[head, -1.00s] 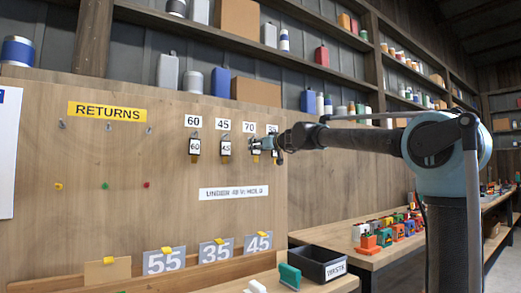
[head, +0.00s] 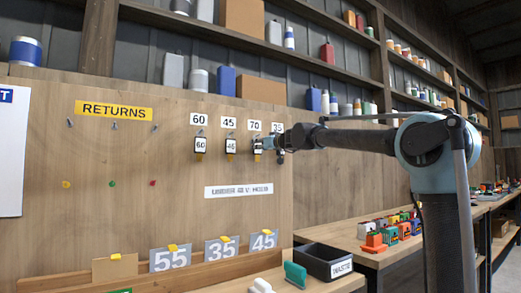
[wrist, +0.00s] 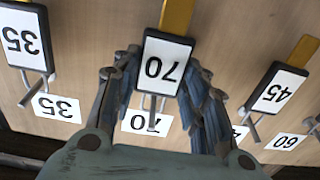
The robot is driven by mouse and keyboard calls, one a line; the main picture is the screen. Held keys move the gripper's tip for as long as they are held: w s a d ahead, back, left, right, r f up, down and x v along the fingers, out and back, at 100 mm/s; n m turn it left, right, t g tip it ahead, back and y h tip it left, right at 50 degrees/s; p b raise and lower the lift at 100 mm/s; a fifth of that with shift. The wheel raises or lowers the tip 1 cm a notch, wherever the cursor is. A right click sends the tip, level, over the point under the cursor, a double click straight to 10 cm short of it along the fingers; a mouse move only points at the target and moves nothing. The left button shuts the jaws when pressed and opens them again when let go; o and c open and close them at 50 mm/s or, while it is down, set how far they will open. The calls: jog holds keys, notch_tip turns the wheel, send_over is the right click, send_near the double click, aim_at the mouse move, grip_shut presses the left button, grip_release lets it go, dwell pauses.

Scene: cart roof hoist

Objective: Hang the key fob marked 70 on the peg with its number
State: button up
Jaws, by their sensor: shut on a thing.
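The fob marked 70 (wrist: 165,62) is a white plate in a dark frame with a yellow tab, upside down in the wrist view. My gripper (wrist: 163,72) is shut on it, one finger at each side. A metal peg (wrist: 152,103) shows at the fob's top edge, in line with the 70 label (wrist: 147,122). Whether the fob's loop is around that peg cannot be told. In the head view my gripper (head: 268,143) is at the board below the 70 label (head: 254,126), partly covering the fob.
Fobs 45 (wrist: 277,90) and 35 (wrist: 22,40) hang close on either side at their own labels. Fob 60 (head: 201,145) hangs farther left. The RETURNS pegs (head: 114,126) are empty. A dark bin (head: 326,263) and a bench (head: 380,251) stand below right.

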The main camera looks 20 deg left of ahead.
dwell(0.4)
jog(key=o, duration=1.3)
jog(key=shift+c, duration=0.2)
jog(key=v, duration=1.2)
jog(key=shift+d+f, duration=0.15)
